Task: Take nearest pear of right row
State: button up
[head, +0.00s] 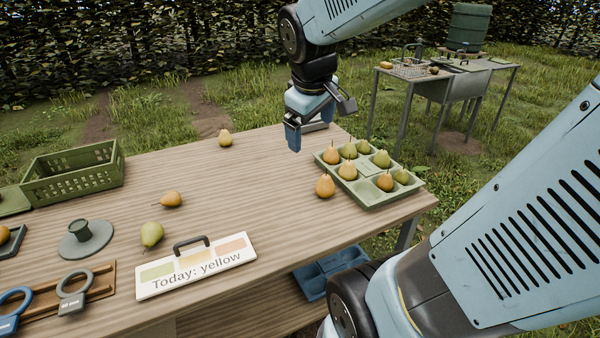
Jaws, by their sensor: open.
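A green tray (368,196) with several pears stands at the right end of the wooden table. Along its right side are a green pear (363,147), another green pear (382,158) and, closest to the near right corner, a yellow-green pear (401,177). An orange pear (385,182) sits just left of that last one, and more pears fill the tray's far left part. My gripper (311,131) is open, with nothing seen between its fingers. It hangs above the table, left of and beyond the tray, apart from the pears.
An orange pear (325,186) lies against or beside the tray's left edge. Loose pears (225,138) dot the table. The table's middle is mostly clear.

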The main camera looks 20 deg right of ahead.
jog(key=w+d+f+n+g+h, duration=0.2)
jog(key=w+d+f+n, duration=0.4)
jog(key=w+f, duration=0.4)
jog(key=n+g, duration=0.2)
jog(key=n, duration=0.6)
send_near(325, 186)
jog(key=x, duration=0.4)
jog(key=w+x, duration=0.1)
jog(key=x, duration=0.3)
jog(key=w+x, duration=0.1)
jog(key=x, duration=0.3)
jog(key=shift+w+d+f, duration=0.1)
jog(key=shift+d+f, duration=0.05)
jog(key=shift+d, duration=0.2)
jog(key=shift+c, duration=0.3)
jog(key=c, duration=1.1)
jog(key=shift+h, duration=0.3)
